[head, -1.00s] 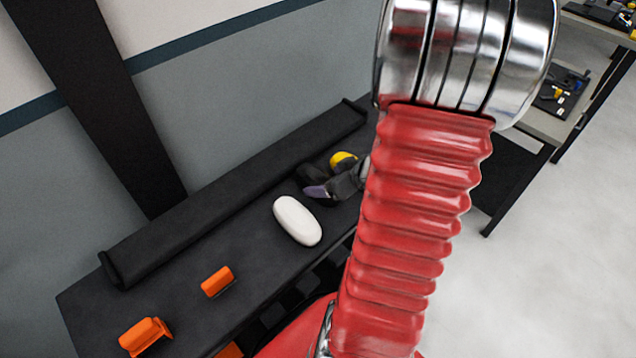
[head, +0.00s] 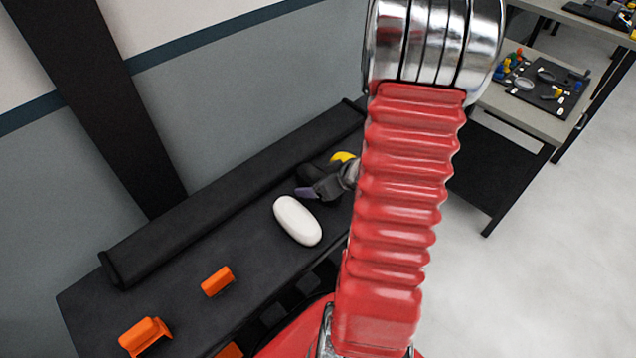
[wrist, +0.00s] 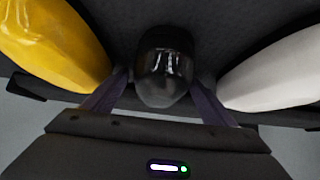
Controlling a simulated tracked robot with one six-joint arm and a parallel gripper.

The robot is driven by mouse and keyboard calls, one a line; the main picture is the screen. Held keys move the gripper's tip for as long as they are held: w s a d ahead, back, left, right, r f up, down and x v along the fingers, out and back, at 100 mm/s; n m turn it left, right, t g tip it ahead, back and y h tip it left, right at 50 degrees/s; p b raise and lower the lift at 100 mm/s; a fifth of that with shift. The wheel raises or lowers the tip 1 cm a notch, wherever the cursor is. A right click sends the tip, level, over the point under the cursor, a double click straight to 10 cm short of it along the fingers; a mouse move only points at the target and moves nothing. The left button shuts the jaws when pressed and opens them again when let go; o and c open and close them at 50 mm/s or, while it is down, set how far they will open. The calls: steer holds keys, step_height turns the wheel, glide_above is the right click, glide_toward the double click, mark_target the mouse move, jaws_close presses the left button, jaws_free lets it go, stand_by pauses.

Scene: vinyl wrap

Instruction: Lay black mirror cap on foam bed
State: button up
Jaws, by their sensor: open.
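The black mirror cap (wrist: 164,68) is glossy and rounded. In the wrist view it lies on the dark bench top between the two spread fingers of my gripper (wrist: 160,102), with gaps at its sides. In the head view the black cap (head: 314,172) is partly hidden behind my gripper (head: 312,192), which is low over the bench. My gripper is open and holds nothing. I cannot make out which thing is the foam bed.
A white rounded piece (head: 297,221) and a yellow one (head: 343,157) lie on either side of the cap. Two orange blocks (head: 217,281) (head: 145,336) sit on the dark bench (head: 190,310). A long black roll (head: 235,190) runs along its back. Another table (head: 540,120) holds small tools.

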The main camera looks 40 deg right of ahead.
mark_target(317, 175)
steer(key=c, duration=1.3)
steer(key=shift+r, duration=0.15)
steer(key=shift+r, duration=4.9)
